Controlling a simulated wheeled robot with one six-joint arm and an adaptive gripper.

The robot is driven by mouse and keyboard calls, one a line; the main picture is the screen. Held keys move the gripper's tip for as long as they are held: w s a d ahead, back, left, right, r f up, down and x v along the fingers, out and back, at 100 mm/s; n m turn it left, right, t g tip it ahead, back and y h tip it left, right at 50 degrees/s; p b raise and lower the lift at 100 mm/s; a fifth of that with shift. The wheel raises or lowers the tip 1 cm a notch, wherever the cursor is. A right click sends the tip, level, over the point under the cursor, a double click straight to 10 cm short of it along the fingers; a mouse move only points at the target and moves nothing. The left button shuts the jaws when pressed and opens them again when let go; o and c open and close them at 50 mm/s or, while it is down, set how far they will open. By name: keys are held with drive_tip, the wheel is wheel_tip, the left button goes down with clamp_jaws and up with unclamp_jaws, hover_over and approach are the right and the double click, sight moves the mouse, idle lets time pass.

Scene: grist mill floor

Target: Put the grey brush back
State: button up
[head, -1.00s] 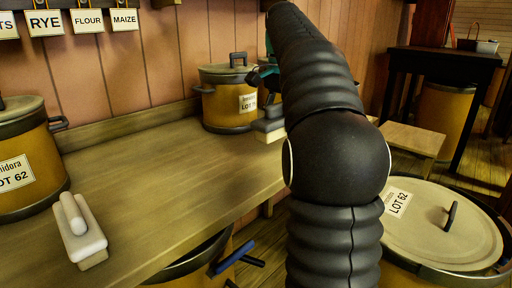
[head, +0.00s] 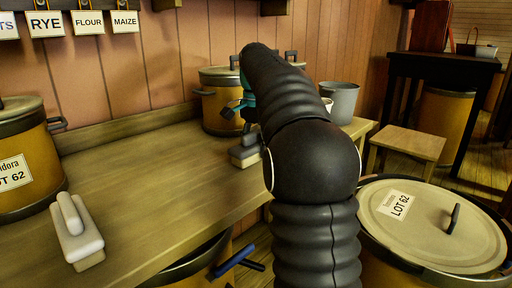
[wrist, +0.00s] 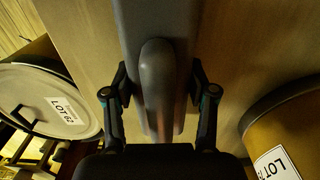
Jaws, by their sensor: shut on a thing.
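The grey brush (head: 244,155) is at the far right end of the wooden bench (head: 150,170) in the head view, partly hidden by my arm. In the wrist view the grey brush (wrist: 158,75) shows as a dark block with a rounded handle. My gripper (wrist: 159,95) has a finger on each side of that handle and is shut on it. My gripper (head: 240,108) is partly hidden behind my arm in the head view. I cannot tell whether the brush touches the bench. A white brush (head: 77,235) lies at the bench's near left.
A lidded pot (head: 222,100) stands behind the grey brush, and another pot (head: 25,160) at the left. A grey bucket (head: 340,102) and a stool (head: 410,140) are to the right. A lidded barrel (head: 430,225) stands front right. The bench's middle is clear.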

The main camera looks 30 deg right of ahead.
sight(256, 131)
drive_tip(key=shift+f, duration=0.15)
drive_tip(key=o, duration=1.1)
drive_tip(key=shift+r+p, duration=0.85)
drive_tip(key=shift+r, duration=3.1)
